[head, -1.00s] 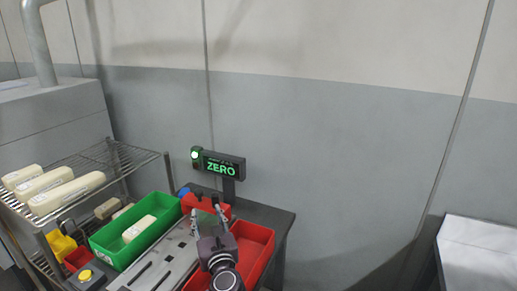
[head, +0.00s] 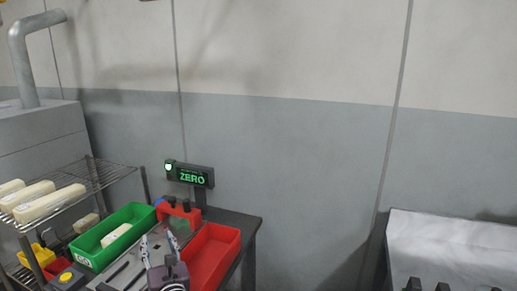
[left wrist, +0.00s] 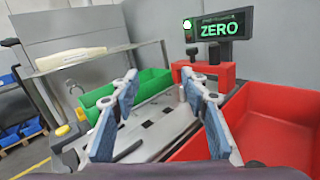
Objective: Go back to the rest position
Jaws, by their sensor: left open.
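My left gripper (head: 158,241) is low in the head view, above the grey work table, with its two fingers apart. In the left wrist view the open fingers (left wrist: 164,82) have blue pads and nothing between them. They are over the grey slotted plate (left wrist: 160,118), between the green bin (left wrist: 154,80) and the red bin (left wrist: 272,128). I do not make out my right gripper in these views.
A green bin (head: 92,257) with a pale block (head: 116,235) in it, a red bin (head: 214,256) and a ZERO display (head: 192,178) stand on the table. A wire rack (head: 105,173) with pale blocks is at left. Small dark shapes (head: 413,285) show at the bottom right.

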